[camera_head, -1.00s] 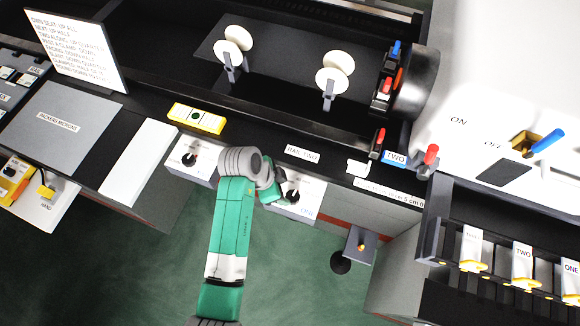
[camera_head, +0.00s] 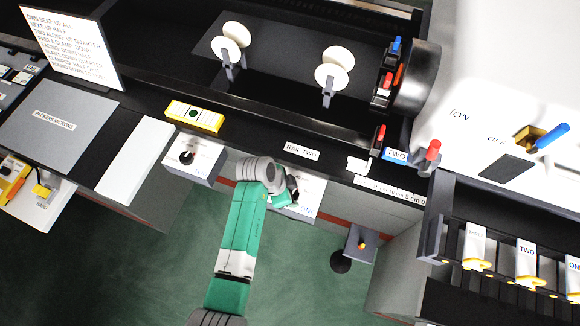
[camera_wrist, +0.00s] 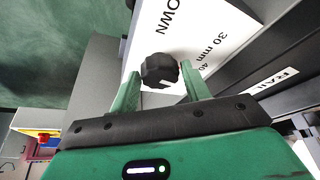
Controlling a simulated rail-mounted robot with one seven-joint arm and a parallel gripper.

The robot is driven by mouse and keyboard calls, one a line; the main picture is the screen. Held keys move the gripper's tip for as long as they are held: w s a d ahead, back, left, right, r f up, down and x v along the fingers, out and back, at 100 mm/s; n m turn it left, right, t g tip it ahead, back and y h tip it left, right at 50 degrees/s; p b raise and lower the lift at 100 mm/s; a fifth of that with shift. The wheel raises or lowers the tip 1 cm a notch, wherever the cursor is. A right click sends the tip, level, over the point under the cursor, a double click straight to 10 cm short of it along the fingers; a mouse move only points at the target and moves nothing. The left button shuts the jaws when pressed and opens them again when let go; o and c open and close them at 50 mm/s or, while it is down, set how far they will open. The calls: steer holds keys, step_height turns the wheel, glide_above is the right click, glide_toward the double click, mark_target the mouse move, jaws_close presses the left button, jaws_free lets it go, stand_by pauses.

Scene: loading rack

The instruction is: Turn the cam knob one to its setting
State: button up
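A black lobed knob (camera_wrist: 159,70) sits on a white panel printed with "OWN", "30 mm" and "40" in the wrist view. In the head view this knob (camera_head: 293,184) is partly hidden by my wrist, on the box below the "RAIL TWO" label. A second black knob (camera_head: 187,157) stands on a similar white-topped box to the left. In the head view my gripper (camera_head: 286,200) is mostly hidden.
A yellow-framed level or indicator (camera_head: 194,116) and a white strip (camera_head: 135,160) lie on the ledge. A small box with an orange-tipped control (camera_head: 361,246) stands to the right of my gripper. Green floor is open below.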

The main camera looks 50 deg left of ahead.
steer(key=c, duration=0.6)
steer(key=shift+o, duration=0.2)
steer(key=shift+r, duration=0.1)
